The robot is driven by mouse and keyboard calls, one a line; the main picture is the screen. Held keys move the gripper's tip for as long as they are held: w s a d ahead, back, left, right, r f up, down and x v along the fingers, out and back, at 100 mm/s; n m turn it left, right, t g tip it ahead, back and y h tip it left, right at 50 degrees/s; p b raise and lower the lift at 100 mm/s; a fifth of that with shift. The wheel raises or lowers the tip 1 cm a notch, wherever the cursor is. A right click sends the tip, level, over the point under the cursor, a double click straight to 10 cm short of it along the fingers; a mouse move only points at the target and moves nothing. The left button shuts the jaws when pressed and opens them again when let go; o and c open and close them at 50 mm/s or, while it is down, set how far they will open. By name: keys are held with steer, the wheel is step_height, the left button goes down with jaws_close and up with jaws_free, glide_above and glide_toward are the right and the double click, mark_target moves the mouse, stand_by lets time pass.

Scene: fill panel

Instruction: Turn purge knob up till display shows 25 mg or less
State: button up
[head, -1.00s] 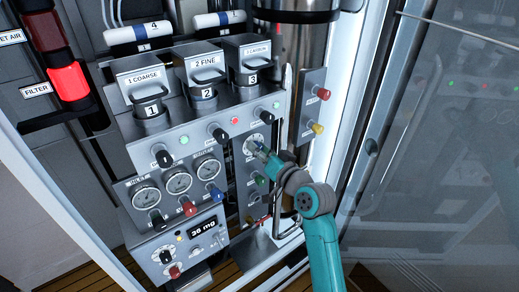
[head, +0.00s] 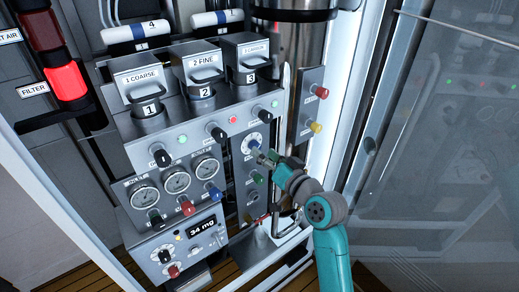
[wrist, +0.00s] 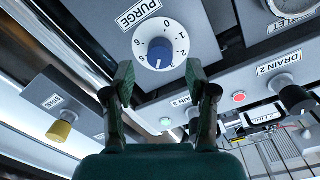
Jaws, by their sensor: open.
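The purge knob (wrist: 160,51) is a blue knob on a white numbered dial under a PURGE label. In the head view the purge knob (head: 254,146) is on the grey panel, right of the gauges. My gripper (wrist: 160,70) is open, with one finger on each side of the knob's lower part in the wrist view and nothing between the tips; contact cannot be told. In the head view my gripper (head: 266,158) is just below and right of the dial. The display (head: 202,228) on the lower left unit reads 34 mg.
A yellow knob (wrist: 59,130) is left of the fingers in the wrist view. A DRAIN 2 knob (wrist: 295,98) and a red button (wrist: 238,97) are to the right. A green knob (head: 257,178) is below the dial. A glass door (head: 440,150) stands at right.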

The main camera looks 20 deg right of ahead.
steer(key=v, duration=0.8)
steer(key=shift+s, duration=0.1)
steer(key=s+a+f+m+g+h, duration=0.15)
steer(key=s+f+h, duration=0.35)
steer(key=s+f, duration=1.2)
steer(key=s+a+r+n, duration=0.1)
steer(key=s+n, duration=0.3)
steer(key=s, duration=2.1)
steer(key=shift+s+a+r+g, duration=0.2)
steer(key=shift+a+r+g, duration=0.1)
steer(key=shift+a+g, duration=0.1)
stand_by(2.5)
